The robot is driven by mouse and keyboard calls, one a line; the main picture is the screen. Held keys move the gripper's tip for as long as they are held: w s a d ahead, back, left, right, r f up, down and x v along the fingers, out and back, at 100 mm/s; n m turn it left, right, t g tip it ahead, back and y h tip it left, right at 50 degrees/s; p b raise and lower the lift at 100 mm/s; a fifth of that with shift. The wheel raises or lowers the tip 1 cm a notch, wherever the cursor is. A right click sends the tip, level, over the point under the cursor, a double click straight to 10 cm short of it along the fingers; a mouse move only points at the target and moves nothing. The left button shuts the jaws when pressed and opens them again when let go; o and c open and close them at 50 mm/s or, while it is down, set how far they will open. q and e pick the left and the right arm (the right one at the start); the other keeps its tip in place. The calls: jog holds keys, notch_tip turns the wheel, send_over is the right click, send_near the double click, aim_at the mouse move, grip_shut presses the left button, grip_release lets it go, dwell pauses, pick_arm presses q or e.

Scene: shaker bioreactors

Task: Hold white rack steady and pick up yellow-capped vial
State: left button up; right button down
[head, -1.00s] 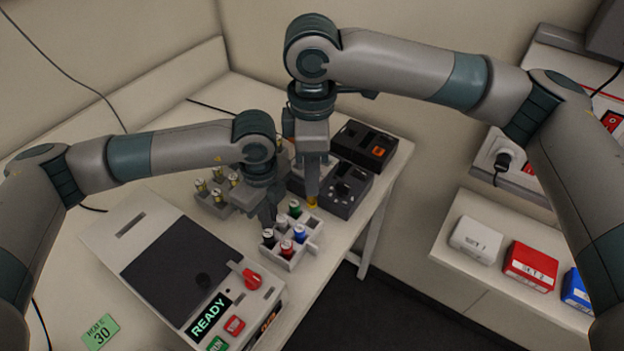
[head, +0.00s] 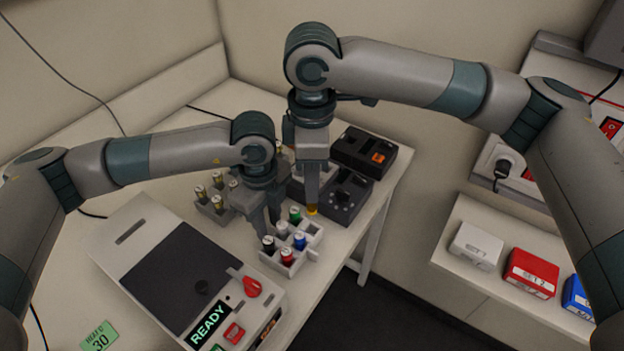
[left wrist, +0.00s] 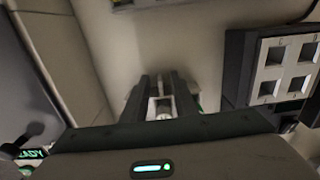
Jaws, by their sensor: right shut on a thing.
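The white rack (head: 311,253) stands on the table in the head view, holding several vials with green, black, white, blue and red caps. The yellow-capped vial (head: 312,210) is at the rack's back right; its lower part is hard to see. My right gripper (head: 312,204) points down from above and is shut on this vial's yellow top. My left gripper (head: 266,218) is at the rack's left back side, its fingers apart. In the left wrist view its fingers (left wrist: 161,100) straddle a small pale part; I cannot tell if they touch it.
A shaker device (head: 175,270) with a READY display stands in front left of the rack. A second rack of vials (head: 208,208) is behind left. Black devices (head: 345,195) stand behind right. The table's right edge is close to the white rack.

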pick_arm(q)
notch_tip(320, 180, up, 11)
dwell(0.4)
dwell(0.4)
jog(key=shift+s+f, duration=0.1)
jog(key=shift+f, duration=0.05)
